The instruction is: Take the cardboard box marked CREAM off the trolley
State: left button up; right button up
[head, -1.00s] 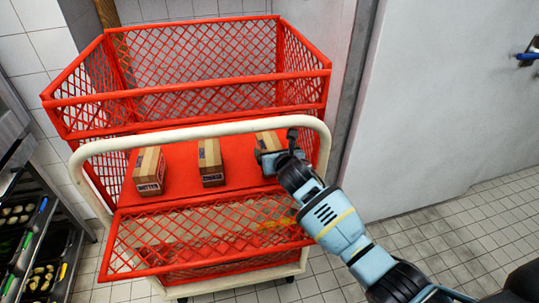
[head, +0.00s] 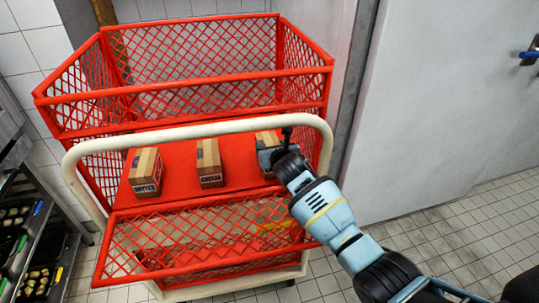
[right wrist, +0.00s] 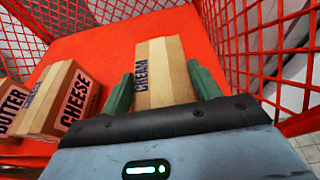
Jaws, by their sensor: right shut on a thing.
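The cardboard box marked CREAM (right wrist: 162,75) stands on the trolley's red shelf, between the two green fingers of my right gripper (right wrist: 160,88) in the right wrist view. The fingers are shut on its two sides. In the head view the top of the CREAM box (head: 266,137) shows at the right of the shelf, and my right gripper (head: 268,158) covers its front. The red mesh trolley (head: 186,230) has a white handle bar in front of the shelf. My left gripper is not in view.
Boxes marked BUTTER (head: 146,172) and CHEESE (head: 209,163) stand to the left on the same shelf. Mesh side walls and the white handle bar (head: 200,131) surround the shelf. A rack with trays (head: 40,240) stands at the left. The tiled floor at the right is clear.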

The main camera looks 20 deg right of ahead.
jog(key=c, duration=0.5)
jog(key=shift+r, duration=0.15)
jog(key=shift+w+r+p, duration=0.15)
jog(key=shift+r+p, duration=0.2)
jog(key=shift+r, duration=1)
jog(key=s+t+b, duration=0.1)
jog(key=s+f+t+b, duration=0.1)
jog(key=s+t+b, duration=0.1)
jog(key=shift+f, duration=0.1)
jog(key=shift+s+t+b, duration=0.15)
jog(key=shift+t+b, duration=0.15)
jog(key=shift+b, duration=0.15)
notch_tip(320, 180, up, 8)
jog(key=s+p, duration=0.2)
jog(key=p, duration=0.1)
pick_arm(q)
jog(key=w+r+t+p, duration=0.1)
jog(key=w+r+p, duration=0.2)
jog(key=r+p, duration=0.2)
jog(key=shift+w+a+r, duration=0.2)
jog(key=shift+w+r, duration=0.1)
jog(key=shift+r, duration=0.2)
pick_arm(e)
jog(key=s+g, duration=0.3)
jog(key=s, duration=1.7)
jog(key=shift+s+r+g, duration=0.25)
jog(key=shift+g, duration=0.05)
